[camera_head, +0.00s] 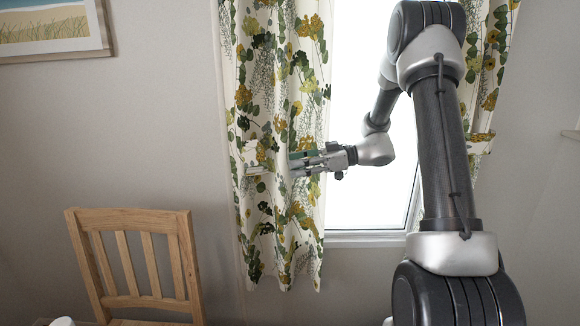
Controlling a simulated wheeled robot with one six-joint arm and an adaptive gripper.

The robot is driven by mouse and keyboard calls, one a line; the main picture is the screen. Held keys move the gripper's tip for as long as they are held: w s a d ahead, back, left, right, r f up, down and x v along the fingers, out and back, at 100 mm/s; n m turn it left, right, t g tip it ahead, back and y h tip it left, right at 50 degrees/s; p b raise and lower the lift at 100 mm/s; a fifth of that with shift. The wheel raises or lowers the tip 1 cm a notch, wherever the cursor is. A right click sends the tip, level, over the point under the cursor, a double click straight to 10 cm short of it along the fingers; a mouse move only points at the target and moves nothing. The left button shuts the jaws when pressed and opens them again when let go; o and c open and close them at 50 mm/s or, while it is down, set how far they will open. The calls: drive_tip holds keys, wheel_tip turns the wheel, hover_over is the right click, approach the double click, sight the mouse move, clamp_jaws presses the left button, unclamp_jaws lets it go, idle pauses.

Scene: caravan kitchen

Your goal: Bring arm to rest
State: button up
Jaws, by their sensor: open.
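My arm (440,150) rises from the lower right, bends at the top and comes back down toward the window. My gripper (270,170) points left, in front of the left flowered curtain (285,80). Its fingers are open, with no object seen between them. The gripper's metal partly blends with the curtain's pattern, and I cannot tell whether it touches the cloth.
A bright window (365,205) is behind the arm, with another curtain (489,85) at its right. A framed picture (50,28) hangs at the upper left.

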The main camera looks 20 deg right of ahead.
idle(0.4)
drive_tip(key=s+d+f+m+g+h, duration=0.2)
drive_tip(key=s+f+m+g+h, duration=0.1)
drive_tip(key=s+m, duration=0.45)
drive_tip(key=s+d+f+m+g+h, duration=0.2)
drive_tip(key=s+f+m+h, duration=0.15)
drive_tip(key=s+m, duration=0.35)
drive_tip(key=s+d+r+t+h, duration=0.2)
drive_tip(key=s+r+h, duration=0.2)
drive_tip(key=s, duration=0.5)
drive_tip(key=s+d+r+t+h, duration=0.2)
drive_tip(key=s+d+r+h, duration=0.1)
drive_tip(key=s+r, duration=0.5)
drive_tip(key=shift+s+d+r+h, duration=0.25)
drive_tip(key=shift+s+r+h, duration=0.15)
drive_tip(key=shift+r+h, duration=0.4)
